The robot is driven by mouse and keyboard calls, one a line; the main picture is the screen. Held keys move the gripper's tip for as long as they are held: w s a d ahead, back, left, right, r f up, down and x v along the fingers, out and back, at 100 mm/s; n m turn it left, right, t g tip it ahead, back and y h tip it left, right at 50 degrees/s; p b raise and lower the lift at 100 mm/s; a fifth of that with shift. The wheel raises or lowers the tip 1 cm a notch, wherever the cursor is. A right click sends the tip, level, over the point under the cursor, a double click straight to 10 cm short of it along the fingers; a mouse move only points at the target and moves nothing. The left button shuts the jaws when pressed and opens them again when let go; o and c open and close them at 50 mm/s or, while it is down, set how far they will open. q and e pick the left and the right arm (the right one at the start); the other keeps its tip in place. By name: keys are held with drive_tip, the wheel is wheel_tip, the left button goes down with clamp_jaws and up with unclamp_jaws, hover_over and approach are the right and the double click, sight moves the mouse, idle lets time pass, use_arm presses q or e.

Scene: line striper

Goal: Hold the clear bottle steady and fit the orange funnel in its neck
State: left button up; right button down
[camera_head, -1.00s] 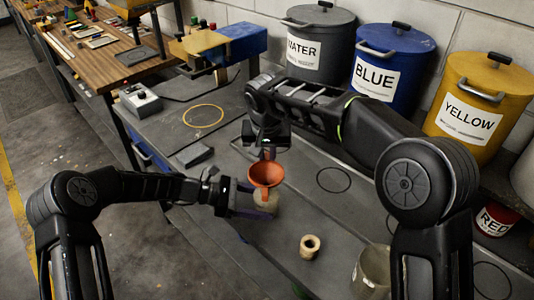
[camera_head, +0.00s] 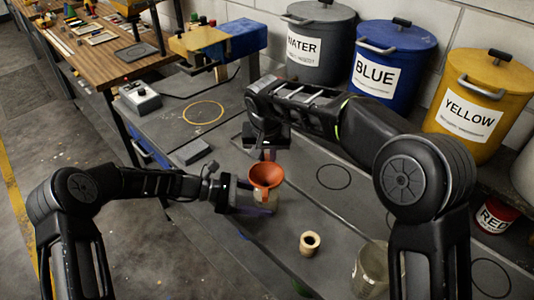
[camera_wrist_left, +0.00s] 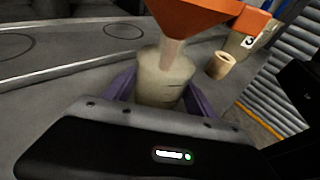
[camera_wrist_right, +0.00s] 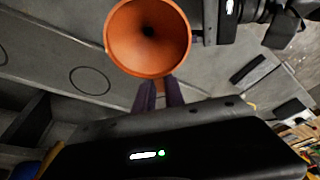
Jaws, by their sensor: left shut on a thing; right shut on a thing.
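The clear bottle (camera_wrist_left: 160,88) stands between the purple fingers of my left gripper (camera_wrist_left: 158,98), which is shut on it. In the head view my left gripper (camera_head: 248,200) reaches the bottle from the left. The orange funnel (camera_head: 266,176) is above the bottle, wide mouth up. My right gripper (camera_wrist_right: 161,94) is shut on the funnel, whose open cone (camera_wrist_right: 147,38) fills the top of the right wrist view. In the left wrist view the funnel's spout (camera_wrist_left: 172,52) overlaps the bottle's top; I cannot tell whether it is inside the neck.
A small beige ring-shaped piece (camera_head: 310,243) and a clear beaker (camera_head: 371,268) stand to the right on the grey bench. A grey block (camera_head: 194,151) lies to the left. Water (camera_head: 318,42), blue (camera_head: 392,62) and yellow (camera_head: 476,95) drums line the back.

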drive_tip(key=shift+f, duration=0.1)
drive_tip(key=c, duration=1.3)
unclamp_jaws()
drive_tip(key=shift+c, duration=0.2)
drive_tip(key=shift+o, duration=0.2)
drive_tip(key=shift+v, duration=4)
use_arm(q)
drive_tip(key=o, duration=1.1)
drive_tip(key=shift+c, duration=0.2)
